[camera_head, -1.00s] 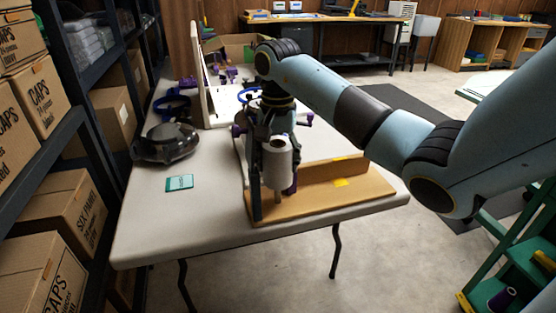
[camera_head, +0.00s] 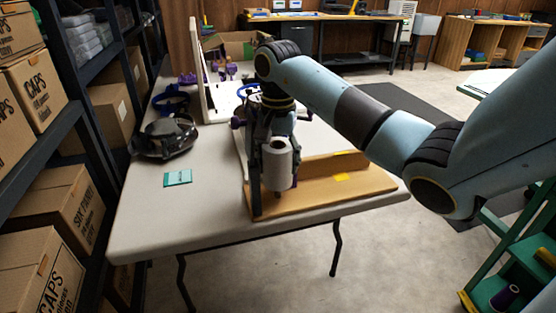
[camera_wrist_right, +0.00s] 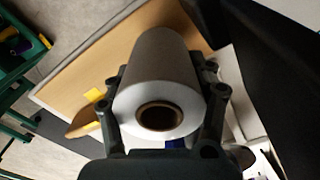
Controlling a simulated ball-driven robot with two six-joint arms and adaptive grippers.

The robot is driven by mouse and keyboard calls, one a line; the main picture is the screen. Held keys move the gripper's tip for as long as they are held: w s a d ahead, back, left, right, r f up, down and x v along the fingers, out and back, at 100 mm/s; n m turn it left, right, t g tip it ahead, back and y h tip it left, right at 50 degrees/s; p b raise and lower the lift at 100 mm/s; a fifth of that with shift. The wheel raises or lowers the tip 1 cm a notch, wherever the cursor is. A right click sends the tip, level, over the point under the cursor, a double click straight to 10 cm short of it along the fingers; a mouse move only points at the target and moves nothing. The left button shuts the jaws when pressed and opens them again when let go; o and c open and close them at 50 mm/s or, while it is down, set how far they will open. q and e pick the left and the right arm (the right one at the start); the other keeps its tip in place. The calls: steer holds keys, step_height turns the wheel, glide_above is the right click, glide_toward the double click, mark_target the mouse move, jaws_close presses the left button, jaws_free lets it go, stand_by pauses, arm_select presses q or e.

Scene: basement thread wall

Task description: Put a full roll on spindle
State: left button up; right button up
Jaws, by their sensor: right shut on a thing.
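My right gripper (camera_head: 277,150) is shut on a white roll (camera_head: 277,168), which hangs upright in the head view over the wooden base (camera_head: 335,196) on the table. In the right wrist view the roll (camera_wrist_right: 155,75) sits between the two fingers, with its open brown core facing the camera. The spindle cannot be made out clearly; the roll and gripper cover that part of the stand. I cannot tell whether the roll is around a spindle. My left gripper is not in view.
A dark headset-like object (camera_head: 165,138) and a green card (camera_head: 178,178) lie on the white table (camera_head: 150,225) left of the base. A white upright panel (camera_head: 207,85) stands behind. Shelves with boxes (camera_head: 38,85) line the left side.

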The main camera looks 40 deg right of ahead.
steer(key=shift+f+b, duration=1.65)
steer(key=shift+f, duration=0.3)
steer(key=o, duration=1.3)
steer(key=shift+r, duration=0.1)
